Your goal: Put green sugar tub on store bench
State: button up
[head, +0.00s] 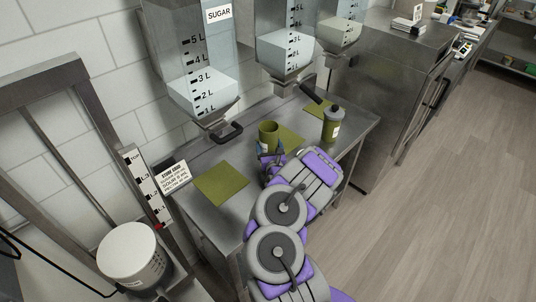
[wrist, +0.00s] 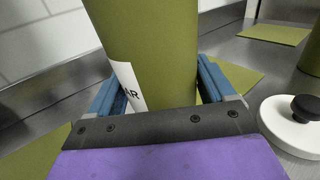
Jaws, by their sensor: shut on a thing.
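The green sugar tub (head: 268,135) is an open-topped olive cylinder over the steel bench (head: 214,154), between the dispensers and my arm. In the wrist view the tub (wrist: 155,45) fills the middle, with a white label ending in "AR". My gripper (head: 268,154) is shut on it, with a blue finger on each side in the wrist view (wrist: 160,88). The tub stands nearly upright. Its base is hidden behind my gripper, so I cannot tell whether it touches the bench. A small sign beside the bench (head: 173,176) is hard to read.
Green mats lie on the bench at left (head: 221,183), middle (head: 290,138) and back (head: 318,108). A second green container with a grey top (head: 332,125) stands to the right. A white lid with a black knob (wrist: 290,128) lies right of my gripper. The sugar dispenser (head: 195,90) overhangs the bench.

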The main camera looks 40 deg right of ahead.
jog(key=f, duration=0.1)
jog(key=d+f, duration=0.1)
jog(key=f, duration=0.1)
jog(key=shift+w+d+f+b, duration=0.2)
jog(key=shift+d+f+b, duration=0.05)
jog(key=shift+d+b, duration=0.1)
jog(key=shift+a+f, duration=0.15)
jog(key=shift+a+r, duration=0.2)
jog(key=shift+a, duration=0.65)
jog(key=shift+d+f, duration=0.1)
jog(key=shift+f, duration=0.1)
jog(key=o, duration=1.2)
jog(key=shift+d, duration=0.25)
jog(key=o, duration=0.3)
jog(key=shift+d+f, duration=0.15)
jog(key=shift+d, duration=0.3)
jog(key=shift+a+r, duration=0.4)
jog(key=shift+a, duration=0.1)
jog(key=p+v, duration=0.2)
jog(key=v, duration=0.3)
jog(key=p+v, duration=0.1)
jog(key=v, duration=0.5)
jog(key=shift+s+d+f+p, duration=0.1)
jog(key=shift+f+p, duration=0.1)
jog(key=shift+p, duration=0.2)
jog(key=shift+s+a, duration=0.3)
jog(key=shift+a, duration=0.1)
jog(key=shift+d, duration=0.25)
jog(key=shift+a, duration=0.1)
